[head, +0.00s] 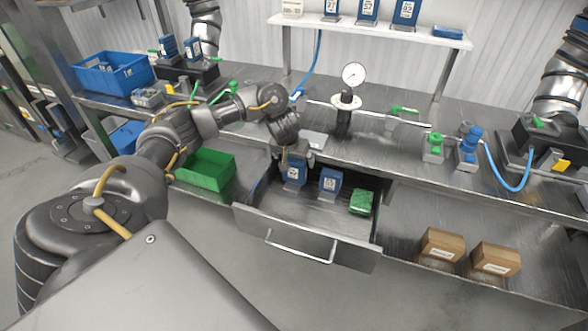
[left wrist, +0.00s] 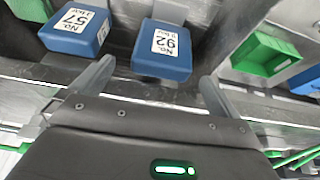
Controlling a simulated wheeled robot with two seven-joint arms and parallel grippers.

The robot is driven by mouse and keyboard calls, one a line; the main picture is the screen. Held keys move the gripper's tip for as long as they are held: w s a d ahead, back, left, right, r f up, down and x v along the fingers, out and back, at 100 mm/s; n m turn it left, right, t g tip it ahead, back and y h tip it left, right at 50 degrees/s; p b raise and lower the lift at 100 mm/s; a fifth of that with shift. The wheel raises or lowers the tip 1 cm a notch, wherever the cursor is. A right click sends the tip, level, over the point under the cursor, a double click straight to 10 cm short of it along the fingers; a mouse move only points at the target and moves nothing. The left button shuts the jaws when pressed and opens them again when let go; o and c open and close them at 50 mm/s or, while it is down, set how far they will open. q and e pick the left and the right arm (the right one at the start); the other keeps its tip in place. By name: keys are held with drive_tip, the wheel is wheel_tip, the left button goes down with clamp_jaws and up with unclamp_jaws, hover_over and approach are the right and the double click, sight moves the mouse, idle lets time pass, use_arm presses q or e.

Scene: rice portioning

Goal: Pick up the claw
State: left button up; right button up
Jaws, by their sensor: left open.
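Nothing I can clearly identify as a claw shows in either view. My left gripper (head: 289,156) is open above the pulled-out drawer (head: 320,242) in the head view. Its two fingers also show spread in the left wrist view (left wrist: 146,82). A blue block labelled No. 92 (left wrist: 163,62) lies just beyond and between the fingers, apparently not gripped; it appears to be the left block in the drawer (head: 293,172). A second blue block, No. 57 (left wrist: 75,40), is beside it, seen in the head view (head: 330,183). My right gripper is not in view.
A green packet (head: 361,202) lies at the drawer's right. A green bin (head: 205,170) is left of the drawer. The bench above holds a pressure gauge (head: 353,76) and valves (head: 434,147). Two cardboard boxes (head: 441,246) (head: 495,260) sit on the lower shelf at right.

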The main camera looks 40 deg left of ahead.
sight(294, 161)
use_arm(q)
drive_tip(key=x, duration=0.4)
drive_tip(key=shift+w+a+f, duration=0.1)
drive_tip(key=shift+a+f, duration=0.05)
drive_tip(key=shift+a, duration=0.1)
drive_tip(key=shift+c, duration=0.4)
drive_tip(key=c, duration=1.7)
drive_tip(key=shift+c, duration=0.8)
